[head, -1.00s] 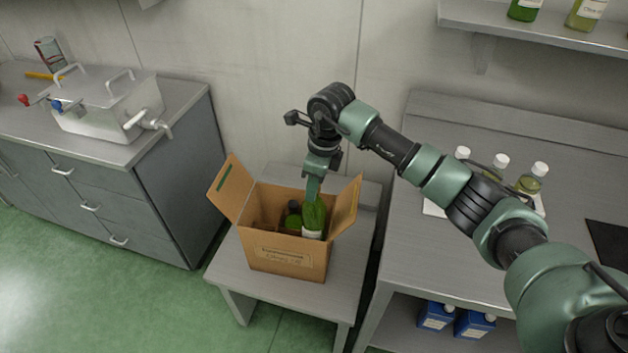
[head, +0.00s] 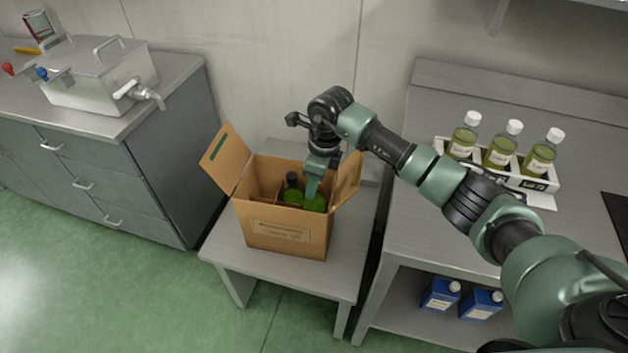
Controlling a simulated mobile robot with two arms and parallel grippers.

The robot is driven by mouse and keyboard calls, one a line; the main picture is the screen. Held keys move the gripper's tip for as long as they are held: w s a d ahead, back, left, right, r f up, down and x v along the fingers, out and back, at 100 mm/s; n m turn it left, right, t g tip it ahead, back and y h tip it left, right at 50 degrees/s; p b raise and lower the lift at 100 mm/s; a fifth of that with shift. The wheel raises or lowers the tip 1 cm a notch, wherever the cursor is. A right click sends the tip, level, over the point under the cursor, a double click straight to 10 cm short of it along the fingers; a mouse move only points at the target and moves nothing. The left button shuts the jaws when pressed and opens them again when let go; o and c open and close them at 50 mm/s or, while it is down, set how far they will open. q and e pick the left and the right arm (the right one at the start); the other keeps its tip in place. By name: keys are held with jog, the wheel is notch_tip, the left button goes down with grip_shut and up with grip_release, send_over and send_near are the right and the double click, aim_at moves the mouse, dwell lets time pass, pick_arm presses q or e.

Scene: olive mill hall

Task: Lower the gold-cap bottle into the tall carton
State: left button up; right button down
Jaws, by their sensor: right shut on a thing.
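The tall carton (head: 284,235) is an open brown cardboard box with raised flaps, standing on a low grey table. My right gripper (head: 314,186) points down into its right side and is shut on a green bottle (head: 316,204). The bottle's lower part is hidden behind the carton's front wall, and its cap is covered by the gripper, so I cannot see a gold colour or whether its base touches the bottom. A second green bottle (head: 292,193) with a dark cap stands in the carton, just left of it. My left gripper is not in view.
The low table (head: 345,252) has bare room around the carton. On the right bench, a white carrier (head: 533,183) holds white-capped bottles (head: 500,146), partly behind my right arm. Blue containers (head: 460,299) sit below. A steel tank (head: 98,75) stands on the left counter.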

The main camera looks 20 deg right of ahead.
aim_at(314, 201)
jog(key=shift+f+b, duration=2.75)
jog(key=shift+f, duration=0.95)
